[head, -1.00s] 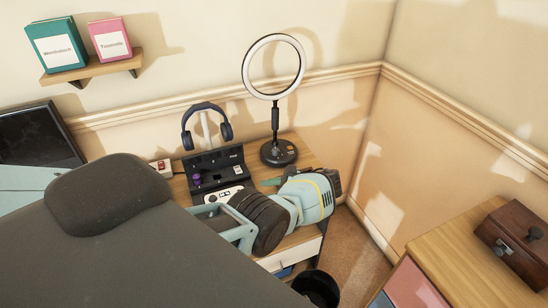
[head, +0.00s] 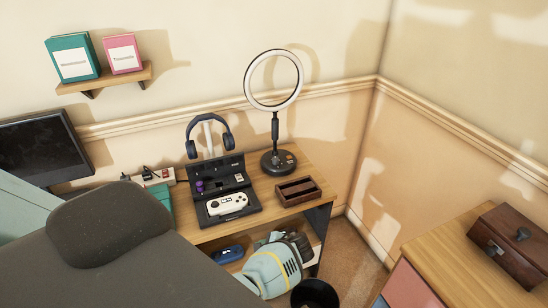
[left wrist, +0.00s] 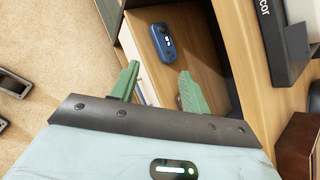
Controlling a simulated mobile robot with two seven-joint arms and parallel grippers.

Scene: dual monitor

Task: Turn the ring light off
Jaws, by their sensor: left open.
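The ring light (head: 272,108) stands upright at the back right of the desk, a pale ring on a black stem. Its round black base (head: 278,163) has small orange-marked controls on top. I cannot tell from the ring whether it is lit. My left gripper (left wrist: 157,82) is open and empty in the left wrist view, its green fingers apart before the desk's open shelf. In the head view the same gripper is low at the desk's front, below and in front of the light's base, not touching it; its fingertips are hard to make out. My right gripper is not in view.
A black dock with headphones (head: 227,130) and a white controller (head: 228,203) stands left of the light. A brown tray (head: 298,191) lies in front of the base. A blue device (left wrist: 163,42) sits on the shelf. A black bin (head: 314,293) stands below.

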